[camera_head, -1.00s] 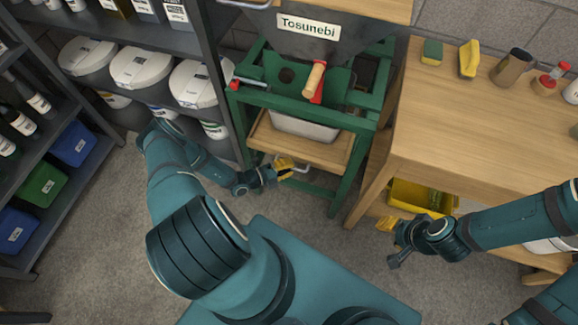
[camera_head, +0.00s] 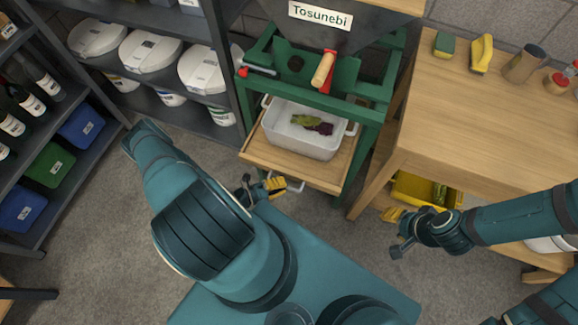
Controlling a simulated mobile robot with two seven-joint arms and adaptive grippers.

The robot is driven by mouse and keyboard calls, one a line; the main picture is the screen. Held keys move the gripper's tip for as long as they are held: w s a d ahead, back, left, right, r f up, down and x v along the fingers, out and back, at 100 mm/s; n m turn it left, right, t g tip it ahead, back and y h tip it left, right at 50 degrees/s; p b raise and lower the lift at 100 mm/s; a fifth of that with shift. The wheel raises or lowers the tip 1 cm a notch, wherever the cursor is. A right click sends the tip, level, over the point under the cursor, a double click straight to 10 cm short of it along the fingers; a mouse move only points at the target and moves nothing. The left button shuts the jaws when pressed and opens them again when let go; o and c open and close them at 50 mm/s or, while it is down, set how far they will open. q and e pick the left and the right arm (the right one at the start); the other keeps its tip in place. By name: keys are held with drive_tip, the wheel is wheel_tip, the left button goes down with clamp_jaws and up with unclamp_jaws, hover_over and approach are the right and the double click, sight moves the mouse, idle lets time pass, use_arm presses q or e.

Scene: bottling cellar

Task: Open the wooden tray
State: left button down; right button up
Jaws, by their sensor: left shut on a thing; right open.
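The wooden tray (camera_head: 259,151) is slid out from under the green frame of the machine labelled Tosunebi. A white bin (camera_head: 317,144) stands on it with green and dark purple produce inside. My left gripper (camera_head: 281,186) is at the tray's front edge, shut on the tray's metal handle (camera_head: 296,187), which is partly hidden by the yellow fingers. My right gripper (camera_head: 390,215) is open and empty, in front of the wooden table's lower shelf, apart from the tray.
The wooden table (camera_head: 480,130) stands to the right, with a yellow crate (camera_head: 409,188) below. A dark shelf with white tubs (camera_head: 150,50) stands left of the machine. The machine's green frame (camera_head: 372,135) flanks the tray. Bare floor shows left of my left arm.

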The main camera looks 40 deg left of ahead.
use_arm(q)
drive_tip(key=s+d+b, duration=0.1)
drive_tip(key=s+d, duration=0.1)
drive_tip(key=s, duration=0.7)
drive_tip(key=s+d+b, duration=0.1)
drive_tip(key=s+d, duration=0.1)
drive_tip(key=s, duration=0.7)
drive_tip(key=shift+d+b, duration=0.3)
drive_tip(key=shift+b, duration=0.05)
drive_tip(key=c, duration=1)
unclamp_jaws()
drive_tip(key=v, duration=1.2)
drive_tip(key=shift+a, duration=0.1)
drive_tip(key=shift+r, duration=0.1)
